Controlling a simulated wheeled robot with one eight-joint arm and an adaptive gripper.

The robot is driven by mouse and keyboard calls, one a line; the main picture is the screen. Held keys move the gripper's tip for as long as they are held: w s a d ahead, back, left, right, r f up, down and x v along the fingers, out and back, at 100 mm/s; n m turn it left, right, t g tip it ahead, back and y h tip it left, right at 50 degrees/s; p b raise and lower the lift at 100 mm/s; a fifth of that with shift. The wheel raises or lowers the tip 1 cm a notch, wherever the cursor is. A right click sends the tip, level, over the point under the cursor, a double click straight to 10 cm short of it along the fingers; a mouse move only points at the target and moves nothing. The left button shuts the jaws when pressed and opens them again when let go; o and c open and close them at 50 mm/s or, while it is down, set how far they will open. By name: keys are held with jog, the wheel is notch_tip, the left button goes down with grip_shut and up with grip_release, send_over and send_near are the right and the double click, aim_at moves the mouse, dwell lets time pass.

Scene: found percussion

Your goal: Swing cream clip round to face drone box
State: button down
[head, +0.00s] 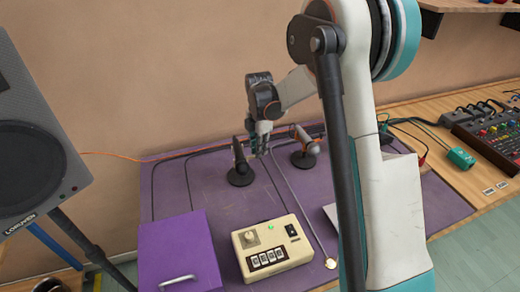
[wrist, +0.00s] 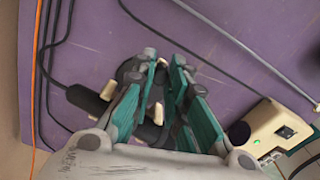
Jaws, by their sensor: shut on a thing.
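In the head view my gripper (head: 260,148) is low over the purple mat, close beside a dark stand (head: 240,175) with a round base. In the wrist view the teal fingers (wrist: 164,60) are closed in around a small cream clip (wrist: 158,113), which they partly hide. The round dark base and another cream piece (wrist: 108,90) show left of the fingers. The drone box (head: 275,257), a cream box with a knob and a row of buttons, sits at the mat's front; its corner shows at the wrist view's lower right (wrist: 270,125).
A second stand (head: 304,157) with an orange-ringed piece stands right of my gripper. A purple box (head: 180,250) is left of the drone box. Cables cross the mat (head: 205,180). A speaker (head: 35,130) is at left, a mixer (head: 490,130) at right. My arm hides part of the mat.

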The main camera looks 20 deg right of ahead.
jog(key=shift+w+n, duration=0.4)
jog(key=shift+n, duration=0.1)
jog(key=shift+w, duration=0.15)
dwell(0.3)
jog(key=c, duration=1.6)
grip_release()
jog(key=shift+o, duration=0.2)
jog(key=shift+r, duration=0.1)
notch_tip(320, 180, up, 12)
